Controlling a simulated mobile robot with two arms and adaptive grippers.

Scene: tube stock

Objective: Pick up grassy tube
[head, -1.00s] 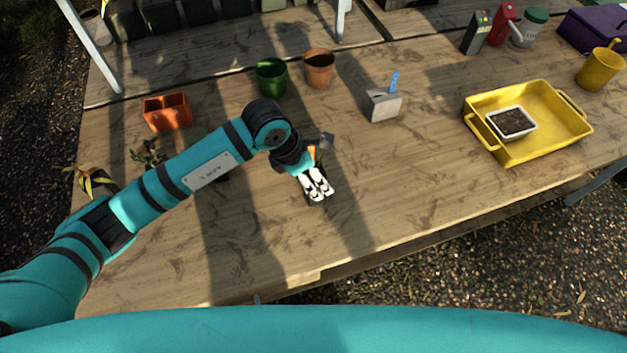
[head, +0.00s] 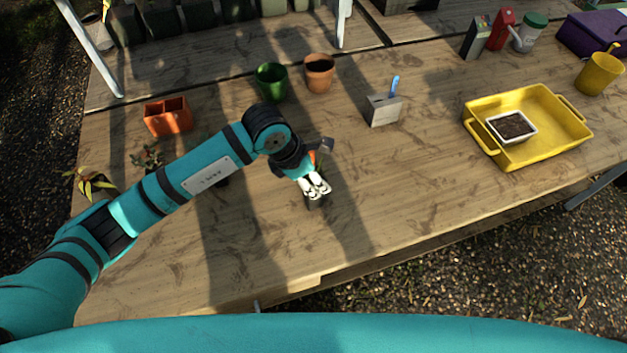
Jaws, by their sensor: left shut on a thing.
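My left gripper (head: 317,190) is over the middle of the wooden table, with its white fingers pointing down and towards the front edge. It is shut on a small dark thing (head: 314,203), apparently the grassy tube, just below the fingertips. The fingers hide most of it, and I cannot make out any grass on it. I cannot tell whether it touches the table. My right gripper is not in view.
Behind the gripper stand a green pot (head: 271,82), a terracotta pot (head: 319,73) and a metal scoop with a blue handle (head: 383,110). An orange double planter (head: 168,116) is at left. A yellow tray (head: 545,147) holding a soil-filled white container (head: 511,126) is at right. The table's front middle is clear.

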